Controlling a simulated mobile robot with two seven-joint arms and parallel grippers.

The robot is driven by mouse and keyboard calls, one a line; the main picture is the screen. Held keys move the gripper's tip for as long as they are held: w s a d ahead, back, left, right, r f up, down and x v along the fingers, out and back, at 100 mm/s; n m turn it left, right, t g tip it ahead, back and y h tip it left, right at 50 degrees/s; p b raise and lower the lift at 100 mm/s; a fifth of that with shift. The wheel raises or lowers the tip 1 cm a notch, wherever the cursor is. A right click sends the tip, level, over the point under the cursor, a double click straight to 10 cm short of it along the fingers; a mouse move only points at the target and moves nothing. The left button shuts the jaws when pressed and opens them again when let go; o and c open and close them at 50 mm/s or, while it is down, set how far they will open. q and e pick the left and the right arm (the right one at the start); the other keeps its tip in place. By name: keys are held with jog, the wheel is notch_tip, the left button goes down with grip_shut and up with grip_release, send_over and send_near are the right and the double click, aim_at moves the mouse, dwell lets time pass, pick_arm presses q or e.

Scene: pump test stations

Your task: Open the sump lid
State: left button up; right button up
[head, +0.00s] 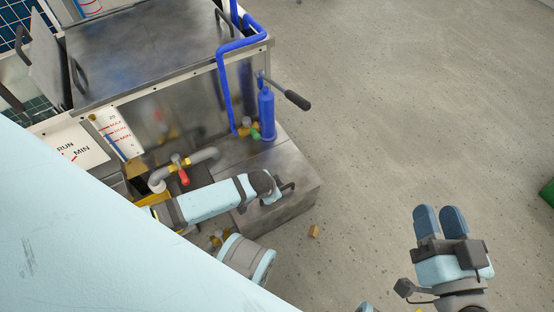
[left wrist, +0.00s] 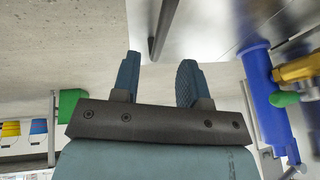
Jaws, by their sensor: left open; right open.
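The sump is a low grey metal box (head: 296,206) at the foot of the test station, with a flat metal lid (head: 287,158) lying on top, seemingly closed. A dark handle (head: 288,187) shows near its right edge. My left arm reaches over the box, and its gripper is close by the handle, largely hidden by its own wrist in the head view. In the left wrist view my left gripper (left wrist: 160,66) is open and empty, with a dark bar, probably the handle, just beyond its fingertips. My right gripper (head: 440,212) is open and empty over the floor.
A blue hand pump (head: 267,113) with a black-gripped lever stands behind the lid; it also shows in the left wrist view (left wrist: 265,98). A pipe with a red-handled valve (head: 181,172) lies left.

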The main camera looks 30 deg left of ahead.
pick_arm(q)
jog(key=shift+b+x, duration=0.9)
jog(key=shift+x, duration=1.5)
pick_arm(e)
jog(key=shift+w+f+n+g, duration=0.1)
jog(key=shift+f+n+g, duration=0.35)
jog(key=shift+f, duration=1.15)
pick_arm(q)
grip_shut()
